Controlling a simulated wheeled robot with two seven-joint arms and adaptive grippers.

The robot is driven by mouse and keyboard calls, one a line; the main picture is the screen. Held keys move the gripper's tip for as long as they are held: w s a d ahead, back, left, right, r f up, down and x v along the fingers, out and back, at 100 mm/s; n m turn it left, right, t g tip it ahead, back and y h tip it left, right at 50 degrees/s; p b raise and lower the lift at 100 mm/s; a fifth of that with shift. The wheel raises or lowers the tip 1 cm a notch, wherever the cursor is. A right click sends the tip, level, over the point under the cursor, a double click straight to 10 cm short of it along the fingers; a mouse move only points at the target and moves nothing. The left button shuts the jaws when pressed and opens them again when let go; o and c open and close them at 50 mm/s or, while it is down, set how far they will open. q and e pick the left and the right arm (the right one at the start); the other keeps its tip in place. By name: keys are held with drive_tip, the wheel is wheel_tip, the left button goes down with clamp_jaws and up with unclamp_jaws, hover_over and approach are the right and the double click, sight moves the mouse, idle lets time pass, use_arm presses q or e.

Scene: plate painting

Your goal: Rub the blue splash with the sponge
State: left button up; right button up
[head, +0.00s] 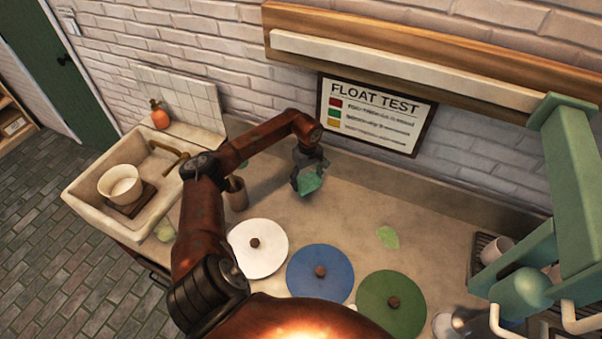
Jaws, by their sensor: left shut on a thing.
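My left gripper (308,168) reaches over the back of the counter, below the sign. It is shut on a small teal-green piece that looks like the sponge (311,184). The sponge is low over the counter; I cannot tell whether it touches the surface. I see no clear blue splash; anything under the sponge is hidden. A light green splash (388,238) lies on the counter to the right of the gripper. My right gripper is not in view.
White (270,262), blue (336,282) and green (408,310) discs with brown knobs lie along the front. A brown cup (236,199) stands beside my left arm. A sink (88,190) is at left, a mint-green rack (570,190) at right. The back middle counter is mostly clear.

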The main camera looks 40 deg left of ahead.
use_arm(q)
drive_tip(key=shift+r+p, duration=0.35)
drive_tip(key=shift+r, duration=0.7)
